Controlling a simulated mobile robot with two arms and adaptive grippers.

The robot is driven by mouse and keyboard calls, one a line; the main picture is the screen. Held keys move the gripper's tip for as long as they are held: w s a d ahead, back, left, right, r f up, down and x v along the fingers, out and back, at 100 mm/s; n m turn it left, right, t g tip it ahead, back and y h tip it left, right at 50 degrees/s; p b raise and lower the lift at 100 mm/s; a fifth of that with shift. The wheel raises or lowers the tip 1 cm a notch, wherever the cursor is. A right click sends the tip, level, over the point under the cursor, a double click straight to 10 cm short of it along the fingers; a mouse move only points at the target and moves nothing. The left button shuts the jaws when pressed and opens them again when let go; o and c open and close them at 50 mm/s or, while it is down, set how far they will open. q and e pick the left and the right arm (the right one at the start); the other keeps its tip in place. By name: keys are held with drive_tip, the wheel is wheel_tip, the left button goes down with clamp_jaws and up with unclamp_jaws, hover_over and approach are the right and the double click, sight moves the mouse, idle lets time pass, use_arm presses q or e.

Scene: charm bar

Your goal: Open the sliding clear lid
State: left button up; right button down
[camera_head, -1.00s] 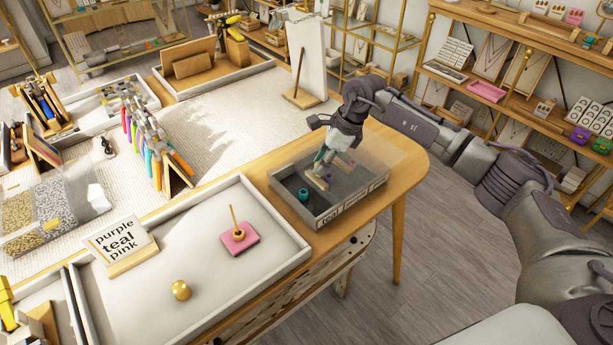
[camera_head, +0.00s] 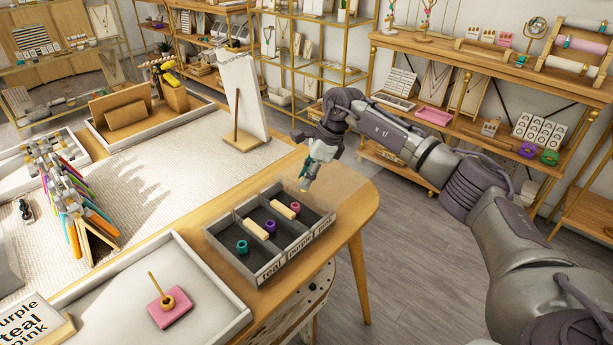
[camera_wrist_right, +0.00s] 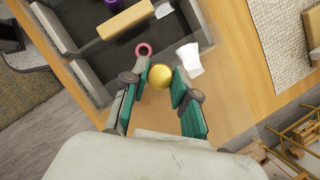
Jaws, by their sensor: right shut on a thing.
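The grey tray (camera_head: 228,255) has compartments holding teal (camera_head: 242,247), purple (camera_head: 270,226) and pink (camera_head: 295,207) pieces. Its clear lid (camera_head: 345,187) is faint and extends off the tray's far right side over the table; in the wrist view it is a pale sheet (camera_wrist_right: 228,100). My right gripper (camera_head: 306,184) is beyond the tray's right end. In the wrist view its teal fingers (camera_wrist_right: 160,80) are shut on the lid's gold round knob (camera_wrist_right: 160,75). The pink piece (camera_wrist_right: 143,50) shows just beyond the fingers. My left gripper is not in view.
A white display board (camera_head: 243,100) stands behind the compartment tray. The table's rounded right edge (camera_head: 373,205) is close to the lid.

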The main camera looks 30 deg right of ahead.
drive_tip(key=c, duration=0.9)
unclamp_jaws()
drive_tip(key=shift+d+r, duration=0.1)
drive_tip(key=shift+r, duration=0.2)
drive_tip(key=v, duration=1.1)
drive_tip(key=shift+r, duration=0.2)
drive_tip(key=shift+s+f, duration=0.1)
